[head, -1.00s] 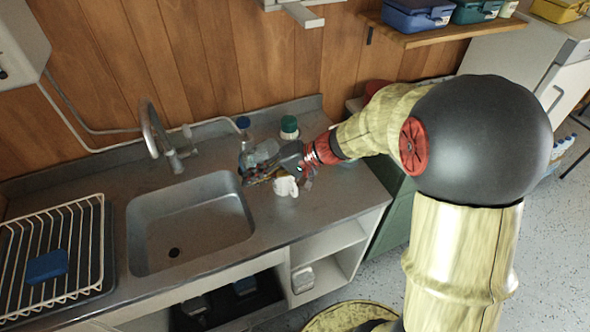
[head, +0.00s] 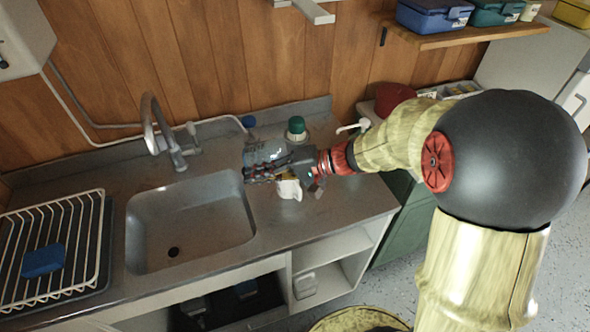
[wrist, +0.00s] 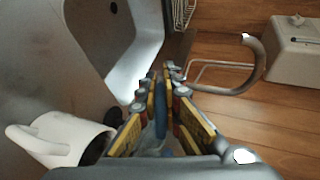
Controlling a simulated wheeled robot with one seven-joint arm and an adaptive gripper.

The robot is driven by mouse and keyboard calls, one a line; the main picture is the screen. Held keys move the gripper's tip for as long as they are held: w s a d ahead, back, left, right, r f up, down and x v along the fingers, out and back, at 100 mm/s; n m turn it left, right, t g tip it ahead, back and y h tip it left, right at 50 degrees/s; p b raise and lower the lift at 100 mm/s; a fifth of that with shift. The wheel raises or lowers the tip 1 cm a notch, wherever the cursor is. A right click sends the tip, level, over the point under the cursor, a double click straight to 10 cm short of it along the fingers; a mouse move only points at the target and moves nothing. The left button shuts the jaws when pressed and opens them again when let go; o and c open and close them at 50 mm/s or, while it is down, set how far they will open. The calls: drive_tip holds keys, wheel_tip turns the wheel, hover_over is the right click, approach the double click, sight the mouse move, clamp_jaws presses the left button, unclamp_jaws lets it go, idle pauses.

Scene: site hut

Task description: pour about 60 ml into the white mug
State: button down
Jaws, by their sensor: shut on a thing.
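The white mug (head: 289,189) stands on the worktop right of the sink, partly hidden under my gripper. In the wrist view the mug (wrist: 70,138) is at lower left, handle to the left, its dark mouth partly behind the finger. My gripper (head: 248,176) is just above and beside the mug. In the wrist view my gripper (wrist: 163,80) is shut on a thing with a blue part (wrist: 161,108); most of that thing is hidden. A clear bottle shape (head: 264,148) shows behind my gripper, with a blue cap (head: 248,121) above it; I cannot tell which is held.
The sink (head: 190,222) lies left of my gripper, with its tap (head: 160,135) behind. A green-capped bottle (head: 296,128) stands at the back, a white pump top (head: 355,126) right of it. A rack (head: 75,215) with a blue sponge (head: 43,260) is far left. The front worktop is clear.

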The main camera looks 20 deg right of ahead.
drive_tip(key=shift+s+d+r+b, duration=0.1)
drive_tip(key=shift+d+r+b, duration=0.1)
drive_tip(key=shift+b, duration=0.15)
idle(0.4)
drive_tip(key=shift+d+f+y+b, duration=0.2)
drive_tip(key=shift+y+b, duration=0.2)
drive_tip(key=shift+b, duration=0.45)
drive_tip(key=shift+s+t+y+b, duration=0.1)
drive_tip(key=shift+t+y+b, duration=0.45)
drive_tip(key=shift+b, duration=0.9)
drive_tip(key=shift+r, duration=0.1)
